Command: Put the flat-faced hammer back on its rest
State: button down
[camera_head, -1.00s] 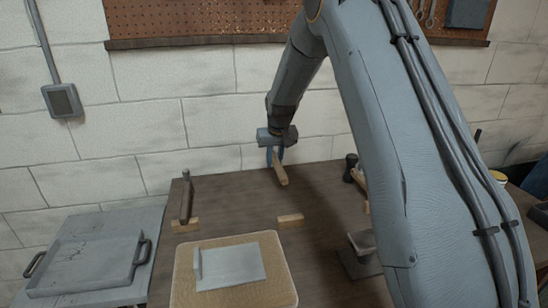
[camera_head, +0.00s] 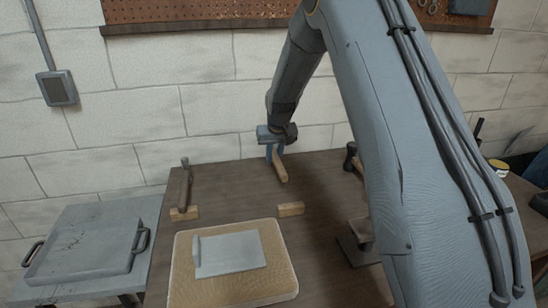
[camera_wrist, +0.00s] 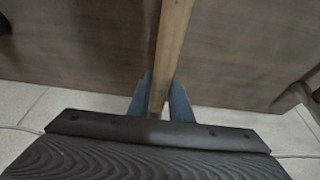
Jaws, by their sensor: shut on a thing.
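My gripper (camera_head: 275,152) is over the back part of the bench, with its blue fingers shut on a light wooden handle (camera_head: 281,167), taken to be the hammer's. The handle slants toward the camera; I cannot make out the hammer's head. In the wrist view the handle (camera_wrist: 172,45) runs between the fingers (camera_wrist: 156,95) and out of the top of the picture. A small wooden rest block (camera_head: 290,209) lies bare on the bench in front of the held handle. Another hammer (camera_head: 185,187) lies on a second wooden block (camera_head: 184,213) at the left.
A tan board (camera_head: 185,275) with a grey plate (camera_head: 230,254) lies at the front of the bench (camera_head: 235,190). A dark-headed tool (camera_head: 350,157) and a small stand (camera_head: 352,250) are partly hidden by my arm. A grey handled tray (camera_head: 85,250) stands at left.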

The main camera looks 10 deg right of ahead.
aim_at(275, 155)
jog(key=shift+f+b, duration=0.6)
jog(key=shift+f, duration=0.8)
jog(key=c, duration=1.5)
grip_release()
jog(key=shift+c, duration=0.2)
jog(key=b+v, duration=0.2)
jog(key=v, duration=0.5)
jog(key=shift+r, duration=0.2)
jog(key=shift+s+r, duration=0.15)
jog(key=shift+s, duration=0.15)
jog(key=s+f+g, duration=0.1)
jog(key=s, duration=1.1)
jog(key=s+f+g, duration=0.1)
jog(key=s, duration=1.1)
jog(key=s+f+g, duration=0.1)
jog(key=s+f, duration=0.1)
jog(key=s, duration=1)
